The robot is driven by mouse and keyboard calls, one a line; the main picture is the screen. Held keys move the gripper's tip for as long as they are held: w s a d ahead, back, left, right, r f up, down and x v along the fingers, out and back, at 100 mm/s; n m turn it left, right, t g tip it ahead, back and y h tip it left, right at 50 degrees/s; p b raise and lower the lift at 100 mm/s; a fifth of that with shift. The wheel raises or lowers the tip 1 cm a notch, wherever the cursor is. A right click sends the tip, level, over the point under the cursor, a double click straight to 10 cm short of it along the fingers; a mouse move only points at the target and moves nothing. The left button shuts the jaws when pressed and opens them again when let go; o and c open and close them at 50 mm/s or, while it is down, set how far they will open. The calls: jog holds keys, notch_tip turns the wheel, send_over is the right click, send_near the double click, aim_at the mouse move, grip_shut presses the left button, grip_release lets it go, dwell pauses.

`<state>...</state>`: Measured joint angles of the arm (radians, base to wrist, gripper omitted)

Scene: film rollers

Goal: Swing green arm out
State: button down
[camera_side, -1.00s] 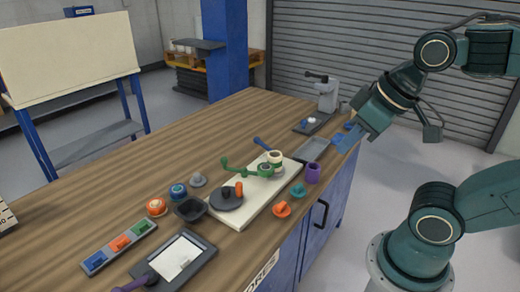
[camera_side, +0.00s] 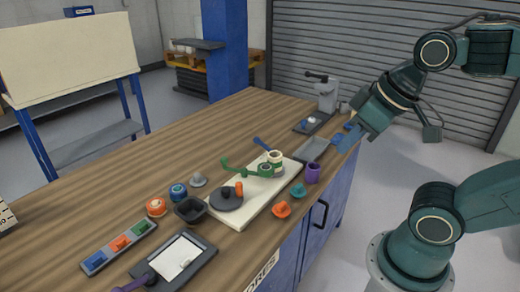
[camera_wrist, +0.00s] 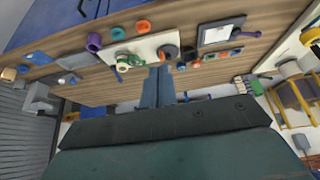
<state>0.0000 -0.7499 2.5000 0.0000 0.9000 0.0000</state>
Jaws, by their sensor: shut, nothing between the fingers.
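The green arm (camera_side: 240,169) lies low over the cream board (camera_side: 249,205) on the bench. One end has an upright green knob at the left, and the other end meets the cream-and-green roller (camera_side: 274,158).
A dark disc with an orange peg (camera_side: 227,197) sits on the board. A black bowl (camera_side: 190,210), purple cup (camera_side: 312,173), teal knob (camera_side: 298,190) and orange knob (camera_side: 282,209) stand around it. A grey tray (camera_side: 313,150) lies near my gripper. The bench's left rear is clear.

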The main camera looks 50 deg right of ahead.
jog(key=c, duration=2.1)
grip_release()
jog(key=o, duration=0.7)
jog(key=shift+w, duration=0.15)
jog(key=shift+o, duration=1.2)
jog(key=shift+w+r, duration=0.15)
jog(key=shift+w, duration=0.1)
jog(key=w+d+m+h, duration=0.1)
jog(key=w+d, duration=0.2)
jog(key=w, duration=1.6)
jog(key=w+d+f+g+h, duration=0.1)
jog(key=w+d+f+h, duration=0.1)
jog(key=w+f, duration=1.3)
jog(key=shift+w+d+m+g, duration=0.35)
jog(key=shift+w+d, duration=0.3)
jog(key=shift+w, duration=0.55)
